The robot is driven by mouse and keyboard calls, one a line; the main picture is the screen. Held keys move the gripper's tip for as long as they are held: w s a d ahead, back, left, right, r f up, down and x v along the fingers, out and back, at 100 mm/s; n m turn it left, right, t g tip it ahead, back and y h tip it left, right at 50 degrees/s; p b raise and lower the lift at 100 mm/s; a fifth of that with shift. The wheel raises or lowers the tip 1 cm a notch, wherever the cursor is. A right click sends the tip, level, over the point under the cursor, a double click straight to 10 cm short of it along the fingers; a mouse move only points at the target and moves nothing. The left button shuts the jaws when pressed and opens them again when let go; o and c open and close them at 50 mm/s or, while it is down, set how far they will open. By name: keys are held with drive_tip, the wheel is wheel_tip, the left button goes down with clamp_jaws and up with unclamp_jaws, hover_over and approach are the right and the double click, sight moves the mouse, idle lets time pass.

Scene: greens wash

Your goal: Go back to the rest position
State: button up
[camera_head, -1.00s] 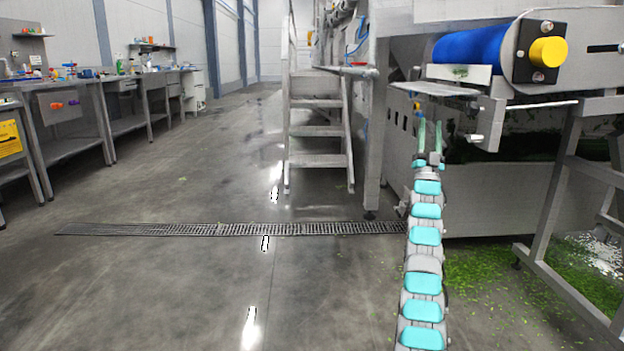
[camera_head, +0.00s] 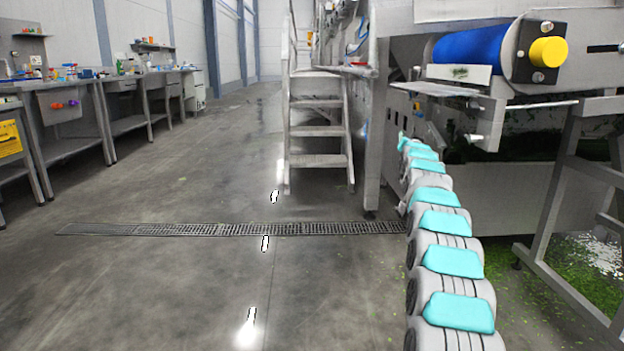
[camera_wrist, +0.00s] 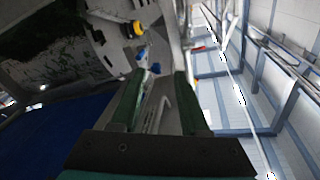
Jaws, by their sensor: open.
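In the wrist view my gripper (camera_wrist: 158,82) is open, with its two dark green fingers apart and nothing held between them. Past the fingers are a small yellow part (camera_wrist: 138,29) and small blue parts (camera_wrist: 155,68) on grey metal. In the head view my arm, with turquoise pads, reaches from the bottom right up to the side of the grey machine. Its far end is foreshortened, and the fingers cannot be made out there.
The grey machine (camera_head: 510,180) with a blue roller (camera_head: 475,47) and yellow knob (camera_head: 548,52) stands close on the right. Metal steps (camera_head: 318,130) are ahead. Benches (camera_head: 125,123) line the left. The floor (camera_head: 190,280) on the left is open, crossed by a drain grate (camera_head: 220,229).

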drive_tip(key=s+a+f+n+g+y, duration=0.1)
drive_tip(key=s+a+f+g, duration=0.3)
drive_tip(key=s, duration=0.6)
drive_tip(key=s+a+f+n+g+y, duration=0.25)
drive_tip(key=s+a+f, duration=0.3)
drive_tip(key=s, duration=0.35)
drive_tip(key=s+a+f+n+g+y, duration=0.1)
drive_tip(key=s+a+f+g, duration=0.35)
drive_tip(key=s, duration=0.55)
drive_tip(key=s+a+f+n+g, duration=0.1)
drive_tip(key=s+f+g, duration=0.3)
drive_tip(key=s, duration=1.2)
drive_tip(key=s+f+g+h, duration=0.15)
drive_tip(key=s+f, duration=0.35)
drive_tip(key=s, duration=1.1)
drive_tip(key=s+a+f+n+g, duration=0.1)
drive_tip(key=s+f+g, duration=0.35)
drive_tip(key=s, duration=1.25)
drive_tip(key=s+p+v, duration=0.2)
drive_tip(key=p+v, duration=1.1)
drive_tip(key=p, duration=0.1)
drive_tip(key=shift+s+d+r+t, duration=0.3)
drive_tip(key=shift+s+d+r, duration=0.1)
drive_tip(key=shift+s, duration=0.3)
